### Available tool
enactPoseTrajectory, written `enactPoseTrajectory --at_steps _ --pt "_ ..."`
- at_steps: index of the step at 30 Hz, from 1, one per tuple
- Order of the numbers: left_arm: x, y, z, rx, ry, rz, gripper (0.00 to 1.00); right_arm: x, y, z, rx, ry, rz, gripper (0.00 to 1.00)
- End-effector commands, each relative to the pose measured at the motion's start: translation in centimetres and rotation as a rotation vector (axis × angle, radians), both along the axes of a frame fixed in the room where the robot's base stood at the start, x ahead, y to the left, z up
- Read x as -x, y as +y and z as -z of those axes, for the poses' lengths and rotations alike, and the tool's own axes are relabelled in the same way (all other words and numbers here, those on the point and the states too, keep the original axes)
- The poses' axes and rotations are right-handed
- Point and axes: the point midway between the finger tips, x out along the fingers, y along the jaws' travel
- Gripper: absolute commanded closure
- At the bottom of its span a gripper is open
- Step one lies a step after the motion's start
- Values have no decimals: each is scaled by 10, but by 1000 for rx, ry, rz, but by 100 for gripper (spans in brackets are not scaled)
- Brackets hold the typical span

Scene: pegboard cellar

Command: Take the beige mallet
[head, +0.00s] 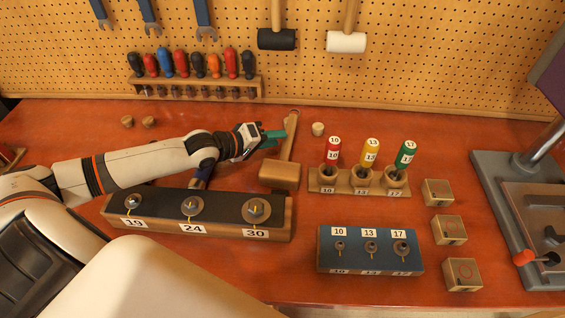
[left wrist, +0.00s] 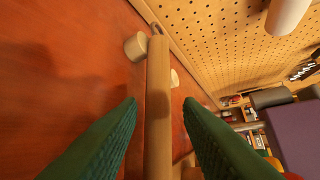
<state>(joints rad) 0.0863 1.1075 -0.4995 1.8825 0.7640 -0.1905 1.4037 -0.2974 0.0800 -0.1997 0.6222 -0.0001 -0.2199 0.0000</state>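The beige mallet (head: 279,176) lies on the red-brown bench, its block head toward me and its handle (head: 290,130) pointing to the pegboard. My left gripper (head: 280,136), with green finger pads, is at the handle from the left, pointing right. In the left wrist view the mallet's handle (left wrist: 158,105) runs between the two spread fingers of the left gripper (left wrist: 160,112), with a gap on each side. The left gripper is open and holds nothing. The mallet head is mostly hidden at the bottom of that view. My right gripper is not in view.
A dark-topped bolt block (head: 285,222) stands just in front of the mallet. A wooden holder (head: 345,182) with coloured numbered drivers is to its right. A small peg (head: 318,129) stands near the handle. A black mallet (head: 277,39) and a white mallet (head: 346,42) hang on the pegboard.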

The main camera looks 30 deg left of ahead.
Motion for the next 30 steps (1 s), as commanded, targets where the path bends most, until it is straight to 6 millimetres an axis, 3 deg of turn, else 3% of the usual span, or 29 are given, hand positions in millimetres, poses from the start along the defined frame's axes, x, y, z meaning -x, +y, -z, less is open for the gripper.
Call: enactPoseTrajectory --at_steps 9,19,25,30 --pt "-34 -14 13 3 -4 1 67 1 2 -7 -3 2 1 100" --pt "-38 -16 17 0 -1 1 67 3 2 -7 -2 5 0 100" --pt "-38 -16 17 0 -1 1 100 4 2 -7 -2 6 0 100" --pt "-38 -16 16 2 -4 1 100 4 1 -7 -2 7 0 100"
